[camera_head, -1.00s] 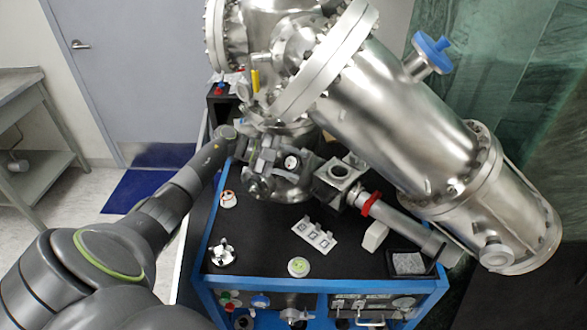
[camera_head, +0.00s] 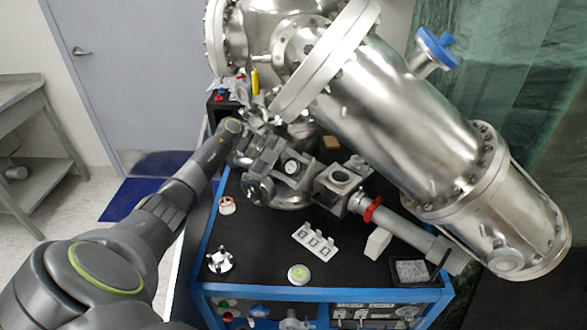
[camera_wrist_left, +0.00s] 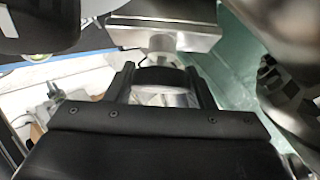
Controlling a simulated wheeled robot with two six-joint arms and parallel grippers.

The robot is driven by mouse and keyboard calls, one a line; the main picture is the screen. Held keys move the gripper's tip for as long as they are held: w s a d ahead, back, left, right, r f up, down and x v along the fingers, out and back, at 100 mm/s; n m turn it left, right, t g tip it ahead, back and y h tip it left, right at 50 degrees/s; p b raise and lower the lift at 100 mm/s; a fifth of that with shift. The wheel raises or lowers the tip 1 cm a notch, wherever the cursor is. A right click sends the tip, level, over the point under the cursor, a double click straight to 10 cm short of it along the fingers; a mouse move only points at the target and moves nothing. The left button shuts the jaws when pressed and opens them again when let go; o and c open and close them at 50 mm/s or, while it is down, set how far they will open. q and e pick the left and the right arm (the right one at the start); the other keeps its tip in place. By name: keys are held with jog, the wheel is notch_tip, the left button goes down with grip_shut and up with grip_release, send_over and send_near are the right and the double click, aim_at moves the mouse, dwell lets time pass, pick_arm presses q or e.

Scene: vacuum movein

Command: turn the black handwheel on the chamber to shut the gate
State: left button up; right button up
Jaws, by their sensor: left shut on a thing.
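The steel vacuum chamber (camera_head: 400,110) fills the upper right of the head view. A dark round part (camera_head: 257,189), which looks like the black handwheel, sits low on its left side among metal fittings. My left arm reaches in from the left, and its gripper (camera_head: 262,163) is among these fittings, hard to separate from them. In the left wrist view, the two dark fingers of my left gripper (camera_wrist_left: 160,82) are shut on a dark curved piece, apparently the handwheel's rim (camera_wrist_left: 161,73). A pale hub (camera_wrist_left: 162,45) lies just beyond it. My right gripper is out of view.
A black-topped blue cart (camera_head: 270,245) stands below the chamber, bearing a white tile strip (camera_head: 314,241), a green-topped round part (camera_head: 299,274) and a small metal fitting (camera_head: 220,261). A red-banded tube (camera_head: 372,209) juts right. Open floor lies left.

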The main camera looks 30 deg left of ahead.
pick_arm(q)
jog(key=o, duration=1)
jog(key=shift+c, duration=0.2)
